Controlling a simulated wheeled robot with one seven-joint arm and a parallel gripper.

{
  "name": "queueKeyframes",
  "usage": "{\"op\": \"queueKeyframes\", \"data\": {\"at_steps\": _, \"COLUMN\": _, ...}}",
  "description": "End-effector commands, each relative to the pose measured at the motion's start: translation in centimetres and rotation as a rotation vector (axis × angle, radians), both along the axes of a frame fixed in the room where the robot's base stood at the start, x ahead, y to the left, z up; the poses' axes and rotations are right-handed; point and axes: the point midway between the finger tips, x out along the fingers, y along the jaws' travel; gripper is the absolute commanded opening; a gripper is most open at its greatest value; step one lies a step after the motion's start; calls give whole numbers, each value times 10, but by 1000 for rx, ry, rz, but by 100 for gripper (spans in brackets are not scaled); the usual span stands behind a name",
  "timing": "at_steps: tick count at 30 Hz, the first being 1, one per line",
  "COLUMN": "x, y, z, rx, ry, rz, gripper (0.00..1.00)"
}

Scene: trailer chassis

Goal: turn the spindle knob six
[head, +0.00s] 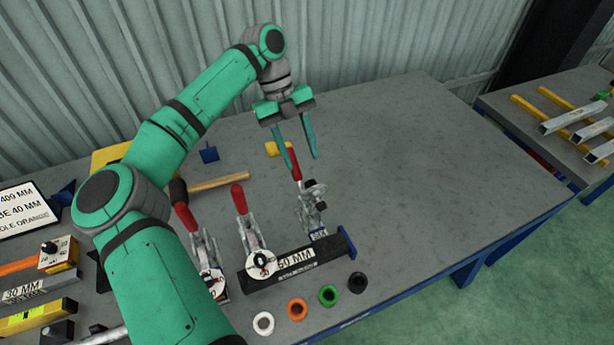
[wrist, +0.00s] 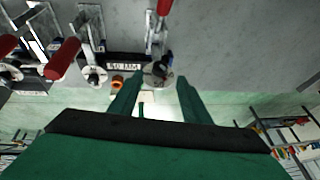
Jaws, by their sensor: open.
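Three metal toggle clamps with red handles stand on the grey table: a left one (head: 205,255), a middle one (head: 246,232) and a right one (head: 312,210). Pale round dials with small knobs show at the left clamp (head: 213,283) and middle clamp (head: 262,263). The right clamp has dark knobs (head: 321,206). I cannot read which knob is six. My gripper (head: 303,163) is open and empty, pointing down above the right clamp. In the wrist view, a grey disc with a dark knob (wrist: 158,74) shows between and beyond the fingertips (wrist: 158,86).
A black bar (head: 325,250) marked in MM lies along the clamps. White, orange, green and black rings (head: 328,294) lie near the front edge. A hammer (head: 220,183) and a yellow block (head: 278,149) lie behind. The table's right side is clear.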

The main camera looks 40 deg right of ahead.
Motion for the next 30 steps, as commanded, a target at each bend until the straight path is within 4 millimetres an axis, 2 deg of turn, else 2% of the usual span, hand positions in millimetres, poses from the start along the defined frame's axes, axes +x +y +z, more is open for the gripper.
{"op": "queueKeyframes", "data": {"at_steps": 6, "x": -16, "y": -1, "z": -37, "rx": -2, "ry": 3, "rz": -2, "gripper": 43}}
{"op": "queueKeyframes", "data": {"at_steps": 12, "x": -26, "y": -2, "z": -59, "rx": -2, "ry": 2, "rz": -1, "gripper": 43}}
{"op": "queueKeyframes", "data": {"at_steps": 17, "x": -29, "y": -3, "z": -67, "rx": -2, "ry": 1, "rz": 0, "gripper": 43}}
{"op": "queueKeyframes", "data": {"at_steps": 25, "x": -29, "y": -2, "z": -68, "rx": -2, "ry": 1, "rz": 1, "gripper": 43}}
{"op": "queueKeyframes", "data": {"at_steps": 26, "x": -29, "y": -2, "z": -68, "rx": -2, "ry": 0, "rz": 0, "gripper": 41}}
{"op": "queueKeyframes", "data": {"at_steps": 30, "x": -29, "y": -2, "z": -68, "rx": -2, "ry": 0, "rz": 0, "gripper": 7}}
